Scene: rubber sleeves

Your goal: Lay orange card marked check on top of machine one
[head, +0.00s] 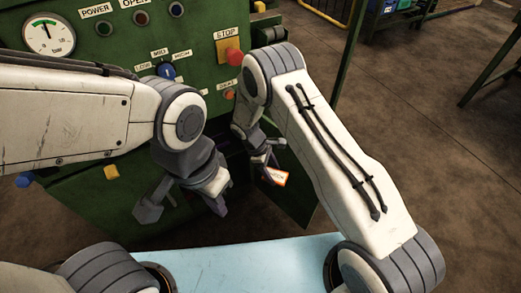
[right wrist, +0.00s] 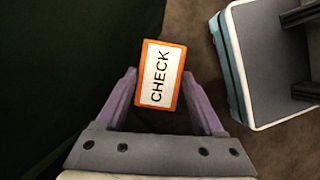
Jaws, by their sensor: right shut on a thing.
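The orange card (right wrist: 160,73) has a white face with the word CHECK and sits between the fingers of my right gripper in the right wrist view. In the head view the card (head: 276,177) shows small and tilted, in front of the green machine. My right gripper (head: 268,162) is shut on it. My left gripper (head: 182,208) hangs to the left, its fingers apart and nothing between them. The green machine (head: 100,52) fills the back left, with its front panel showing. Its top is out of view, and I see no number on it.
The panel has a pressure gauge (head: 49,37), a blue selector knob (head: 166,71) and a red STOP button (head: 235,58). A light blue surface (head: 250,262) lies at the bottom. Brown floor (head: 440,150) is open on the right, with a green table leg (head: 488,80) at the edge.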

